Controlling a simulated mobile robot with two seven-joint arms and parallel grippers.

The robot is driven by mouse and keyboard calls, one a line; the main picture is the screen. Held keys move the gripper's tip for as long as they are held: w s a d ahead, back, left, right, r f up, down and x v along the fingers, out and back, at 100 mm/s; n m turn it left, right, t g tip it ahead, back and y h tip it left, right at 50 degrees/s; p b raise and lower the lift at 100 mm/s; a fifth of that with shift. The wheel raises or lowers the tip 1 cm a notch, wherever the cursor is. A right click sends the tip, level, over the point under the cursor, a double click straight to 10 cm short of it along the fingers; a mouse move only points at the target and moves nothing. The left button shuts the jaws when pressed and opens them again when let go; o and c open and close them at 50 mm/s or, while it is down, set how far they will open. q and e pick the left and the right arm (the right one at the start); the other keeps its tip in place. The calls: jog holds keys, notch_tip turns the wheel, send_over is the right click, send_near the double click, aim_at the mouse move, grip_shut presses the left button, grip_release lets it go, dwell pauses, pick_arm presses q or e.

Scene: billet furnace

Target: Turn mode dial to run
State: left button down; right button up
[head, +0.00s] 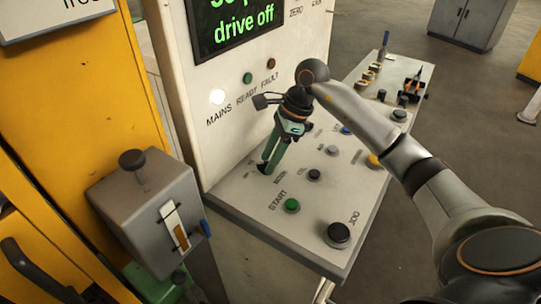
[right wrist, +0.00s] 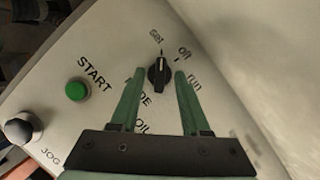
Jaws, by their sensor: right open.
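The mode dial (right wrist: 158,74) is a black knob with a pale pointer mark, on the sloped pale panel. In the right wrist view its mark points up, toward the "set" label (right wrist: 156,33); "off" (right wrist: 185,52) and "run" (right wrist: 195,82) lie to the right. My right gripper (right wrist: 157,74) is open, its green fingers on either side of the dial in that view. I cannot tell whether they touch it. My left gripper is not in view.
The console (head: 240,208) carries a green START button (head: 292,205), a black JOG knob (head: 339,234) and several other buttons. A screen reading "drive off" (head: 240,30) stands behind. A grey lever box (head: 155,205) on a yellow frame stands at the left.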

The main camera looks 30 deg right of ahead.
jog(key=shift+c, duration=0.3)
grip_shut()
dwell(0.5)
jog(key=m+t+h+b, duration=0.1)
jog(key=m, duration=0.3)
jog(key=shift+s, duration=0.15)
jog(key=m, duration=0.2)
jog(key=m+t+h+b, duration=0.1)
jog(key=m, duration=0.1)
jog(key=m+h, duration=0.1)
jog(key=m, duration=0.1)
jog(key=shift+s+a+m+t, duration=0.1)
jog(key=shift+a+m+t, duration=0.2)
jog(key=m, duration=0.1)
jog(key=m+h+b, duration=0.1)
jog(key=m, duration=0.1)
jog(key=m+h, duration=0.1)
jog(key=m, duration=0.1)
jog(key=shift+a, duration=0.25)
jog(key=shift+m+h+b, duration=0.35)
jog(key=shift+m+h, duration=0.15)
jog(key=shift+m, duration=0.6)
